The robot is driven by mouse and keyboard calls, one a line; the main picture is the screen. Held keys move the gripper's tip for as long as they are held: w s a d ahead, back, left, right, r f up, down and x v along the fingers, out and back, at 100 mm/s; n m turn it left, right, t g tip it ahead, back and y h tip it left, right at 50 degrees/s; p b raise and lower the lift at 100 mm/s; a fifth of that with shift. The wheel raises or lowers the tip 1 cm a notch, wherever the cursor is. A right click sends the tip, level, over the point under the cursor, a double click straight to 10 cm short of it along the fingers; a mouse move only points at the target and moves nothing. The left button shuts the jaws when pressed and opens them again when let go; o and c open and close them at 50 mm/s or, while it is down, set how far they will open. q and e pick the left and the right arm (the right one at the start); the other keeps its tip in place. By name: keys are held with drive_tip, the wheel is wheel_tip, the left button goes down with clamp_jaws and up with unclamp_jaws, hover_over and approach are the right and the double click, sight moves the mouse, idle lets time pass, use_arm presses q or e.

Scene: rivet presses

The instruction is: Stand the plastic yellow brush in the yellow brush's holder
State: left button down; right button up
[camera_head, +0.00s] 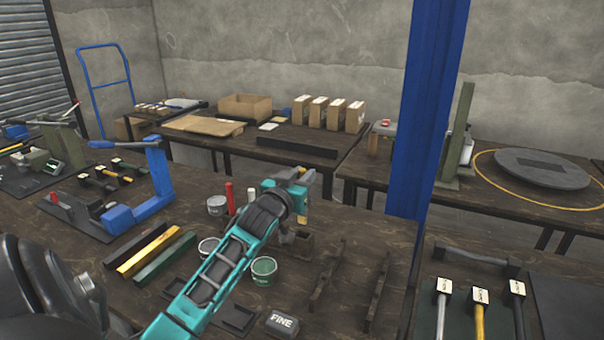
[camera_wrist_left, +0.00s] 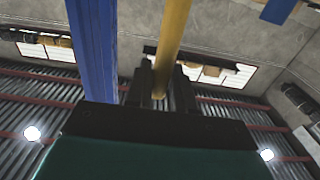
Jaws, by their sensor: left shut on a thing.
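My left gripper (camera_head: 298,190) is at the end of the teal arm, above the middle of the near workbench. In the left wrist view its two dark fingers (camera_wrist_left: 163,85) are shut on the yellow brush (camera_wrist_left: 174,38), whose yellow handle runs between them. In the head view only a small yellow part of the brush (camera_head: 301,209) shows beside the gripper; the bristles cannot be made out. A small dark open box (camera_head: 304,243), which may be the brush's holder, stands on the bench just below the gripper, partly hidden. My right gripper is not in view.
A green tin (camera_head: 264,270) and grey tins (camera_head: 217,205) stand near the arm. Black, yellow and green bars (camera_head: 150,252) lie left; a block marked FINE (camera_head: 282,323) is in front. Dark racks (camera_head: 328,275) stand right, before a blue post (camera_head: 428,110).

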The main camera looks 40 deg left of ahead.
use_arm(q)
drive_tip(key=shift+f+b, duration=1.2)
drive_tip(key=shift+f, duration=1.5)
drive_tip(key=shift+f+b, duration=0.85)
drive_tip(key=shift+f, duration=0.9)
drive_tip(key=c, duration=0.9)
unclamp_jaws()
drive_tip(key=p+v, duration=0.1)
drive_tip(key=v, duration=1.2)
